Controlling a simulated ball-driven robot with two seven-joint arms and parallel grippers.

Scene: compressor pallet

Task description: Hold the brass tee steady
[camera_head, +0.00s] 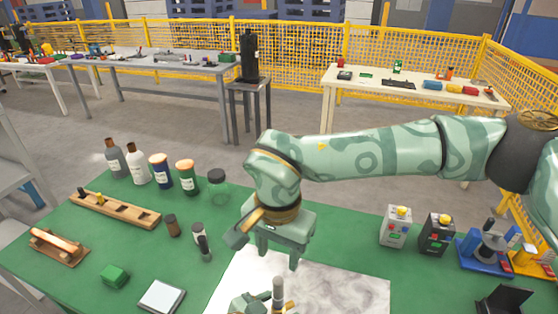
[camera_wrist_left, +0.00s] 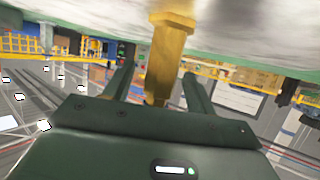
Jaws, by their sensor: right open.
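In the left wrist view a brass-coloured piece (camera_wrist_left: 170,50), which looks like the brass tee, runs down from a pale surface at the top of the picture. It stands between the two fingers of my left gripper (camera_wrist_left: 158,80). The fingers are apart, and gaps show on both sides of the brass. In the head view my right gripper (camera_head: 279,257) is open and empty, pointing down above the back edge of the pale slab (camera_head: 335,290). A small grey cylinder (camera_head: 278,288) stands upright at the bottom edge, beside a pale green patterned part that is cut off.
On the green table (camera_head: 130,230) bottles (camera_head: 136,165), a wooden rack (camera_head: 115,209) and a green block (camera_head: 114,275) lie left. Two switch boxes (camera_head: 396,227) and a blue fixture (camera_head: 486,249) stand right. The slab's right part is clear.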

